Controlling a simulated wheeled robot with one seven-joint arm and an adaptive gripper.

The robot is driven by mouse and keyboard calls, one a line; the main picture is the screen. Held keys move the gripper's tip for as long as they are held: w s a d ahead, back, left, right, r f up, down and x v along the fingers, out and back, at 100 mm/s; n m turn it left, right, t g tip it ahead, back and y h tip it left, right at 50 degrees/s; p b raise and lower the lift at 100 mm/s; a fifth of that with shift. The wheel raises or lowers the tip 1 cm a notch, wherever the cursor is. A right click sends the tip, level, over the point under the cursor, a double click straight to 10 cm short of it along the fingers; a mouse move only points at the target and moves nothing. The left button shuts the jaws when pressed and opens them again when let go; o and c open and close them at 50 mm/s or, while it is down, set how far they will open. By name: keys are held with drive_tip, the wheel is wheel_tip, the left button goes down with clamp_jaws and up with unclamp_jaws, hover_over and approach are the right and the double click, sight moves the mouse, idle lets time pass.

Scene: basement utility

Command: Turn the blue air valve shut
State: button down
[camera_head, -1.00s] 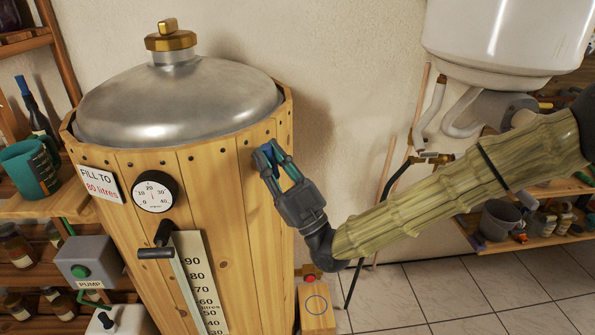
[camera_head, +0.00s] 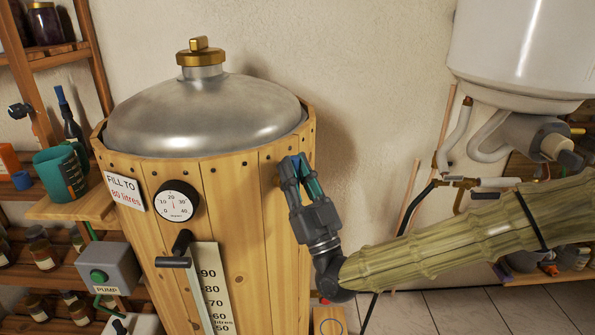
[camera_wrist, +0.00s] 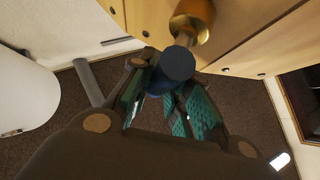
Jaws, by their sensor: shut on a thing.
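The blue air valve (camera_wrist: 177,66) is a dark blue round knob on a brass fitting (camera_wrist: 192,20) at the side of the wooden barrel (camera_head: 240,240). In the wrist view its end sits between the two teal-padded fingers of my gripper (camera_wrist: 166,98). In the head view my gripper (camera_head: 300,168) is at the barrel's upper right side, just below the rim, with its fingers pointing up. It is shut on the valve. The fingers mostly hide the valve in the head view, so its turn angle cannot be told.
A dial (camera_head: 176,201), a level scale (camera_head: 212,290) and a black lever (camera_head: 181,243) are on the barrel's front. A pump box (camera_head: 108,268) stands at left. A white tank (camera_head: 520,50) with pipes hangs at right. The wall between is bare.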

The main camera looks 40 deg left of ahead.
drive_tip(key=c, duration=1.3)
unclamp_jaws()
drive_tip(key=v, duration=1.2)
